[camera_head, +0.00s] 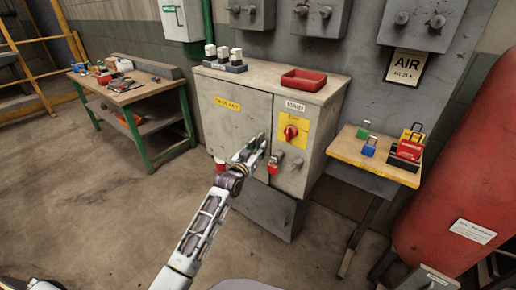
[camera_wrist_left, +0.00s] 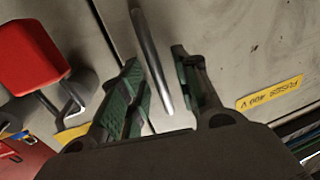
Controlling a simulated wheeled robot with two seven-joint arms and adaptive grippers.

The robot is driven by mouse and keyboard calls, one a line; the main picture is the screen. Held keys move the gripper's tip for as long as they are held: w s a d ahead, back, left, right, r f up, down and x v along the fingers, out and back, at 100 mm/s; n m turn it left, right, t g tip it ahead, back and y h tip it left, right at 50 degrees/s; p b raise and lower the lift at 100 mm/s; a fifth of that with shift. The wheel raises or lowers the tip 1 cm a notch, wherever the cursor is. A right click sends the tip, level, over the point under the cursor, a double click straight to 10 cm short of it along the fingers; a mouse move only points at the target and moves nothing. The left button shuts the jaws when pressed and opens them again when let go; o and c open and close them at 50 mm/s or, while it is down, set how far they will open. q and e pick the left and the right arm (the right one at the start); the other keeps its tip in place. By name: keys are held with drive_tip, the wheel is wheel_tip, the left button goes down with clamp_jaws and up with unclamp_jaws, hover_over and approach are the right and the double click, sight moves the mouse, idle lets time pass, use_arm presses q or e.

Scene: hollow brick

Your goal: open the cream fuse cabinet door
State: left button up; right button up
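The cream fuse cabinet (camera_head: 240,122) stands in the middle of the head view, its left door shut and bearing a yellow label. That label (camera_wrist_left: 270,93) appears upside down in the left wrist view. My left gripper (camera_head: 256,148) is at the right edge of this door. In the left wrist view, a slim metal bar handle (camera_wrist_left: 150,56) runs between the two fingers of my left gripper (camera_wrist_left: 162,88). The fingers are apart, with a gap showing on the right of the bar; contact on the left is unclear. My right gripper is not in view.
A red padlock (camera_head: 273,165) hangs right of my left gripper, below the red rotary switch (camera_head: 291,132). A red tray (camera_head: 302,84) sits on the cabinet top. A small table (camera_head: 352,146) with padlocks and a red tank (camera_head: 462,170) stand right. Floor in front is clear.

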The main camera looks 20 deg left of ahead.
use_arm(q)
drive_tip(key=shift+w, duration=0.25)
drive_tip(key=shift+c, duration=0.5)
clamp_jaws()
